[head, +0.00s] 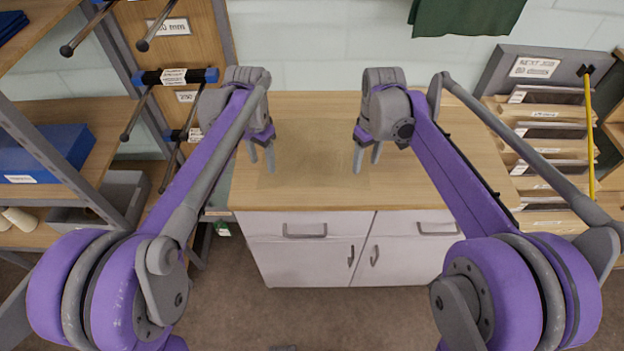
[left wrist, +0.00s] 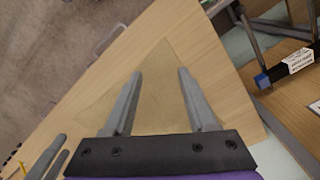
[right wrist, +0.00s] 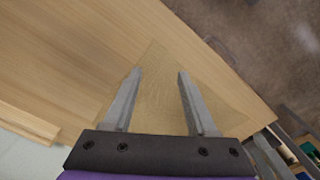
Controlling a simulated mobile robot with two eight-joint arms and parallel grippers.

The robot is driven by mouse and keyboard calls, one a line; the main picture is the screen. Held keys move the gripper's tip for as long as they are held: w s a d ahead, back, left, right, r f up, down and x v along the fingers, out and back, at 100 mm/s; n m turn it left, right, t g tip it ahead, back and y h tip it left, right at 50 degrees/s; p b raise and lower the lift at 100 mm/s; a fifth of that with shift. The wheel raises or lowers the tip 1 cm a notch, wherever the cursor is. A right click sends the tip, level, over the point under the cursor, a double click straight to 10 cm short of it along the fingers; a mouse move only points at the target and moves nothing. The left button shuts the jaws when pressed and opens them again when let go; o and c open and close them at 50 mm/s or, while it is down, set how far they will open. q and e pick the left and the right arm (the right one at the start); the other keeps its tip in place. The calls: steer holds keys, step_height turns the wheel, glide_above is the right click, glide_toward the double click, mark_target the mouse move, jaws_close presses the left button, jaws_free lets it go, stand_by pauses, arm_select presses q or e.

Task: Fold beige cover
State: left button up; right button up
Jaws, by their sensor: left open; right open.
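The beige cover (head: 312,150) lies flat on the wooden worktop, close to the wood in colour, so its edges are faint in the head view. It shows as a tan sheet in the left wrist view (left wrist: 158,88) and the right wrist view (right wrist: 160,90). My left gripper (head: 261,163) is open and empty above the cover's left side. My right gripper (head: 366,164) is open and empty above its right side. Both point down, apart from each other. Nothing is between the fingers of either one.
The worktop (head: 310,200) stands on a white cabinet (head: 305,255) with drawers and doors. A shelf with a blue box (head: 45,155) is at left. The worktop is otherwise clear.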

mark_target(266, 185)
arm_select(q)
step_height(266, 185, down, 7)
steer(key=shift+s, duration=0.15)
arm_select(e)
step_height(266, 185, down, 7)
steer(key=shift+s, duration=0.15)
arm_select(q)
steer(key=shift+f, duration=0.1)
arm_select(e)
steer(key=shift+f, duration=0.1)
arm_select(q)
steer(key=shift+f, duration=0.1)
arm_select(e)
steer(key=shift+f, duration=0.1)
arm_select(q)
steer(key=shift+s, duration=0.1)
steer(key=shift+c, duration=1.3)
arm_select(e)
steer(key=shift+s, duration=0.1)
steer(key=shift+c, duration=1.3)
arm_select(q)
jaws_close()
arm_select(e)
jaws_close()
